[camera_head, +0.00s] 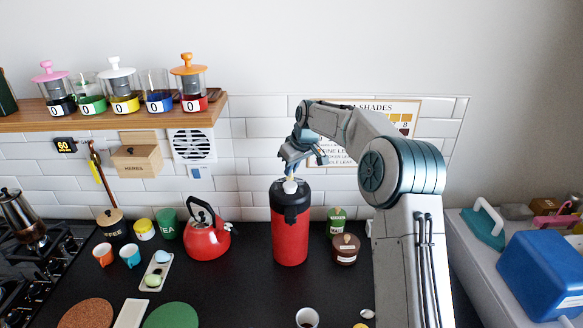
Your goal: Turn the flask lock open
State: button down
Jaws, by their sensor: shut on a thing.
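The flask (290,235) is a tall red cylinder with a black top, upright on the dark worktop in the middle of the view. A small white lock piece (290,187) sits on its black top. My gripper (289,178) reaches down from above and is shut on this white piece, with its fingertips at the flask's top. The fingers are small in the picture, and I cannot tell how far the lock is turned.
A red kettle (207,238) stands left of the flask. A brown jar (345,249) and a green jar (337,222) stand close on its right. A cup (307,318) is in front. A wooden shelf (140,119) with several jars hangs at upper left.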

jog(key=shift+r, duration=0.1)
jog(key=c, duration=1.5)
grip_release()
jog(key=b+v, duration=0.2)
jog(key=v, duration=1.1)
jog(key=shift+s+d+r, duration=0.1)
jog(key=shift+d+r, duration=0.1)
jog(key=shift+r, duration=0.1)
jog(key=shift+s, duration=0.1)
